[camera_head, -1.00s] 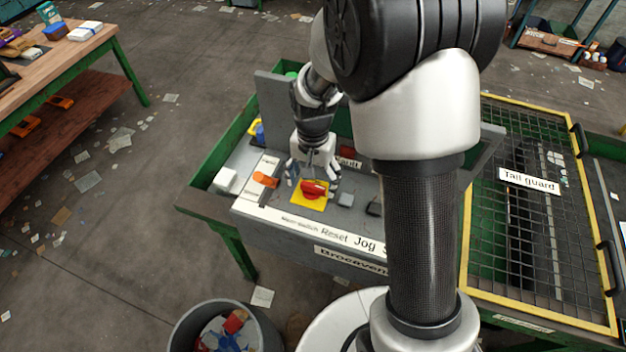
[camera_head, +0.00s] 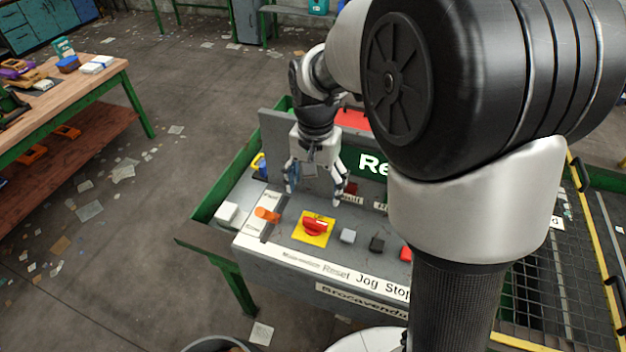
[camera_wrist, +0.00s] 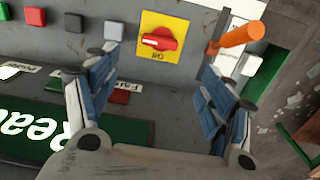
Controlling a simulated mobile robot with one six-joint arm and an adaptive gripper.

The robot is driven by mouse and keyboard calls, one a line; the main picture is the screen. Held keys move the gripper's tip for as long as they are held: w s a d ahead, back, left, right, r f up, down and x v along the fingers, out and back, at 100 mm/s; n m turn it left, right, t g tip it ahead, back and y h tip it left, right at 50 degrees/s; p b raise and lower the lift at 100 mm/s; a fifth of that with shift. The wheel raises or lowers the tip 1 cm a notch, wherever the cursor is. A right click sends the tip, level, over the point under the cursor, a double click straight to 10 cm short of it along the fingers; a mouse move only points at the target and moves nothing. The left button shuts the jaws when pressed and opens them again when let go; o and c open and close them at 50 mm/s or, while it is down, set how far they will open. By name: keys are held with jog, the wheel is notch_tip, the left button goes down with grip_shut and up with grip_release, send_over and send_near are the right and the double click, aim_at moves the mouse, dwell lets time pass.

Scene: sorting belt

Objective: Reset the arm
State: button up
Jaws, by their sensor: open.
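My gripper (camera_head: 314,182) is open and empty. It hangs above the grey control panel (camera_head: 285,237), behind the red rotary switch (camera_head: 315,227) on its yellow plate. An orange lever (camera_head: 267,215) sits left of the switch; in the wrist view the lever (camera_wrist: 240,36) is close to the right finger. My arm hides the panel's right part.
A grey button (camera_head: 348,236), a black button (camera_head: 377,243) and a red button (camera_head: 405,254) line the panel. A green sign (camera_head: 372,165) stands behind. A mesh guard (camera_head: 545,275) lies right. A workbench (camera_head: 95,85) is far left, with open floor between.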

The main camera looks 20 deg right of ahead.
jog(key=shift+s, duration=0.1)
jog(key=s+f+n+t+b, duration=0.1)
jog(key=s+n+t+b, duration=0.3)
jog(key=s, duration=1.7)
jog(key=n+b, duration=0.3)
jog(key=b, duration=0.4)
jog(key=shift+t, duration=0.3)
jog(key=shift+d, duration=0.1)
